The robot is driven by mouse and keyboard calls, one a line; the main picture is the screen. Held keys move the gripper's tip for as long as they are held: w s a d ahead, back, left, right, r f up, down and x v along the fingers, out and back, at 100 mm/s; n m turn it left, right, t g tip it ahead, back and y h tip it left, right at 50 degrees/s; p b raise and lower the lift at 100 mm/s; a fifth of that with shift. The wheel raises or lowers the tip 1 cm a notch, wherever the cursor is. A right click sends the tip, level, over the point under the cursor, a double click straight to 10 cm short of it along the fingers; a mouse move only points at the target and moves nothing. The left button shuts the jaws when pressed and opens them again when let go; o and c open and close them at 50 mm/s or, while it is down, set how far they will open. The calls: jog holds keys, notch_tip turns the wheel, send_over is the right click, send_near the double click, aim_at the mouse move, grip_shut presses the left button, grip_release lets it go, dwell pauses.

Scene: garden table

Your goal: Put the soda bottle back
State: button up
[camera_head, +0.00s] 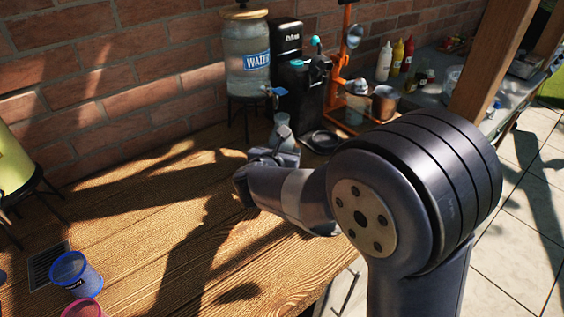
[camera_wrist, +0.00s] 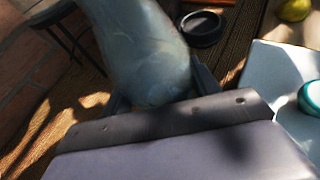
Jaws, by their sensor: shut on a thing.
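The soda bottle (camera_head: 282,126) is clear and bluish, and its upper part shows above my gripper (camera_head: 275,155) in the head view. In the wrist view the bottle (camera_wrist: 145,45) fills the upper middle, tilted in the picture. My gripper (camera_wrist: 160,98) is shut around its lower part, and the fingers are partly hidden behind the bottle and the gripper body. The black soda machine (camera_head: 300,85) with teal parts stands just behind the bottle at the back of the table. Whether the bottle touches the machine or the table cannot be told.
A water dispenser (camera_head: 247,62) on a thin stand is left of the machine. A dark round dish (camera_head: 321,141) lies right of the bottle; it also shows in the wrist view (camera_wrist: 202,28). An orange press (camera_head: 340,75) stands to the right. The wooden table's (camera_head: 150,225) middle is clear.

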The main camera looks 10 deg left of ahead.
jog(key=shift+f, duration=1.55)
jog(key=shift+f+b, duration=0.2)
jog(key=shift+b, duration=0.15)
jog(key=o, duration=1.4)
jog(key=shift+o, duration=0.2)
jog(key=shift+r, duration=0.2)
jog(key=shift+s+r, duration=0.1)
jog(key=shift+s, duration=0.1)
jog(key=v, duration=1.1)
jog(key=shift+s+b, duration=0.25)
jog(key=shift+b, duration=0.15)
jog(key=shift+r, duration=0.1)
